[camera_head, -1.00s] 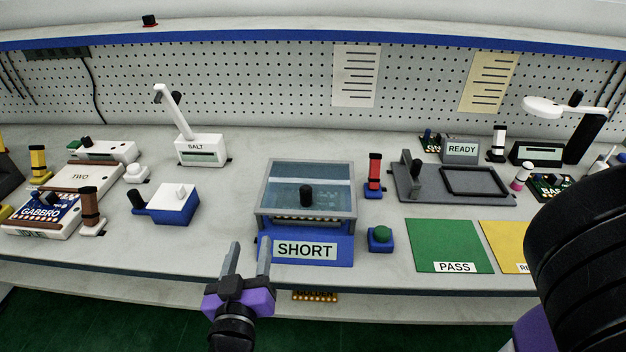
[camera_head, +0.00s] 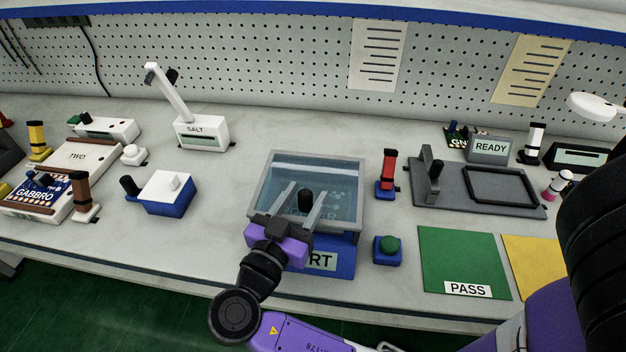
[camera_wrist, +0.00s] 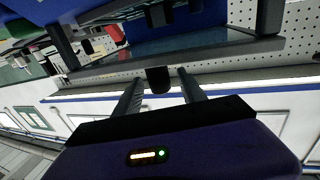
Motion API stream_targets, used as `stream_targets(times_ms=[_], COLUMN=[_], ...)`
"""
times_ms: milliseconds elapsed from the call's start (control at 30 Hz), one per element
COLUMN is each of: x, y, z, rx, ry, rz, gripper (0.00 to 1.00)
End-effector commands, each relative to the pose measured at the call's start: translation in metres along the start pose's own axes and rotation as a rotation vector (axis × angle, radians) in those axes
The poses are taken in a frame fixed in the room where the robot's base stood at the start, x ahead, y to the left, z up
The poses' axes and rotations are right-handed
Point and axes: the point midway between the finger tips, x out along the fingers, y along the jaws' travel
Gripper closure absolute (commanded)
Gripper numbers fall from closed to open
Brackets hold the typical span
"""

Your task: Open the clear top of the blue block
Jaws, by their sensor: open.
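The blue block (camera_head: 336,262) stands near the front of the bench, with a clear top (camera_head: 285,171) in a grey frame. A black knob (camera_head: 306,200) stands up from the clear top. The clear top lies flat and looks closed. My gripper (camera_head: 302,203) is open, with its two grey fingers reaching over the top, one on each side of the knob in the picture. The wrist view shows the knob (camera_wrist: 158,79) between the open fingers (camera_wrist: 159,84); I cannot tell whether either touches it. My gripper hides part of the block's label, leaving "RT".
A blue box with a green button (camera_head: 388,246) and a red-topped post (camera_head: 388,172) stand close to the right of the block. A blue-white box (camera_head: 167,192) stands to the left. The green PASS mat (camera_head: 463,260) lies further right. Bench between left box and block is clear.

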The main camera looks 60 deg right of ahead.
Motion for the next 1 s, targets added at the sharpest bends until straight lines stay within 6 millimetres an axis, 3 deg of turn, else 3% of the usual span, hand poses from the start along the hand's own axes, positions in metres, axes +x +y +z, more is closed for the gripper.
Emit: stream_targets(times_ms=[233, 600, 667, 867, 1000], x=[0.031, 0.039, 0.039, 0.038, 0.038], y=[0.000, 0.000, 0.000, 0.000, 0.000], z=[-0.001, 0.000, 0.000, 0.000, 0.000], rx=[-0.001, 0.000, 0.000, 0.000, 0.000], ry=[0.000, 0.000, 0.000, 0.000, 0.000], rz=[0.001, -0.001, -0.001, -0.001, -0.001], gripper=[0.52, 0.52, 0.60, 0.99, 1.00])
